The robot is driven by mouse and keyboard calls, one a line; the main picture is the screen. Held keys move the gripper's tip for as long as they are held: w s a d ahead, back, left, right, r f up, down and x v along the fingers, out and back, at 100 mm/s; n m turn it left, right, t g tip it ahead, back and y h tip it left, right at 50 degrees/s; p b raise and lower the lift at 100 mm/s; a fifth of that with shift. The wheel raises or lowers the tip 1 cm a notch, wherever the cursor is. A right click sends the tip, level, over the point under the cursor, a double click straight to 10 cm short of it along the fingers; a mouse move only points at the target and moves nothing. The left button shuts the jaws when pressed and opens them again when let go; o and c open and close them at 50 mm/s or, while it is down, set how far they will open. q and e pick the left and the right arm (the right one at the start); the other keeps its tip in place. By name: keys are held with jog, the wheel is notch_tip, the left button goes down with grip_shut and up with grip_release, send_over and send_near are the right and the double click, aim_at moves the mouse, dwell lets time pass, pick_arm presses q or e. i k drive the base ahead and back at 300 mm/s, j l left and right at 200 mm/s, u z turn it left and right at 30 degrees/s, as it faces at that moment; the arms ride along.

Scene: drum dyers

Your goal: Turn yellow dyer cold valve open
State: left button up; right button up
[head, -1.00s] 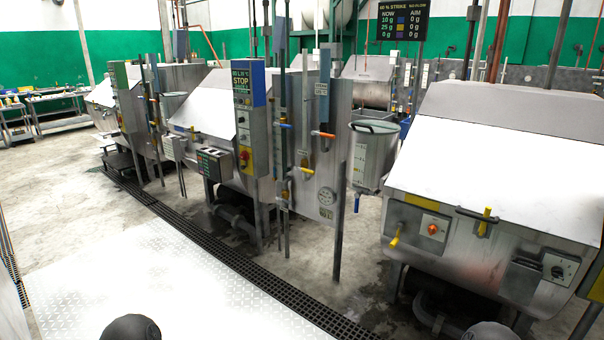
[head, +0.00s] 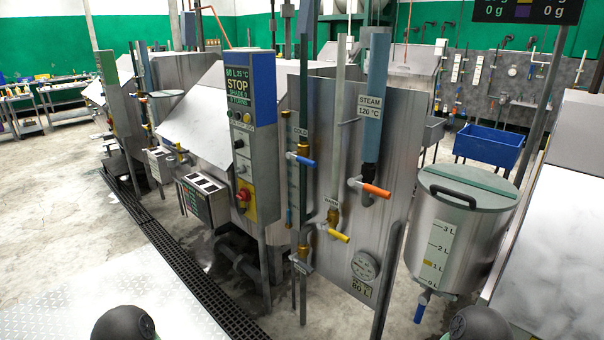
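The nearest dyer (head: 195,122) is a steel machine in the middle of the head view, with a blue-sided control panel (head: 240,120) reading STOP. A blue-handled valve (head: 302,160) sits on the pipe labelled COLD, right of that panel. A yellow-handled valve (head: 338,236) is on the WARM pipe and an orange-handled valve (head: 376,190) on the STEAM pipe. Another dyer behind at left has a green-sided panel (head: 106,85). I cannot tell which machine is the yellow dyer. Neither of my grippers is in view.
A lidded steel tank (head: 463,225) with a litre scale and blue bottom tap stands at right. A large sloping steel surface (head: 556,240) is at the right edge. A floor grate (head: 185,265) runs before the dyer; a blue tub (head: 488,147) is behind. The pale floor at lower left is clear.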

aim_at(307, 161)
jog(key=i, duration=0.35)
jog(key=i+j+z, duration=0.15)
jog(key=z, duration=0.2)
jog(key=i+j+z, duration=0.1)
jog(key=z, duration=0.25)
jog(key=j+z, duration=0.4)
jog(key=i+l, duration=0.05)
jog(key=l, duration=0.05)
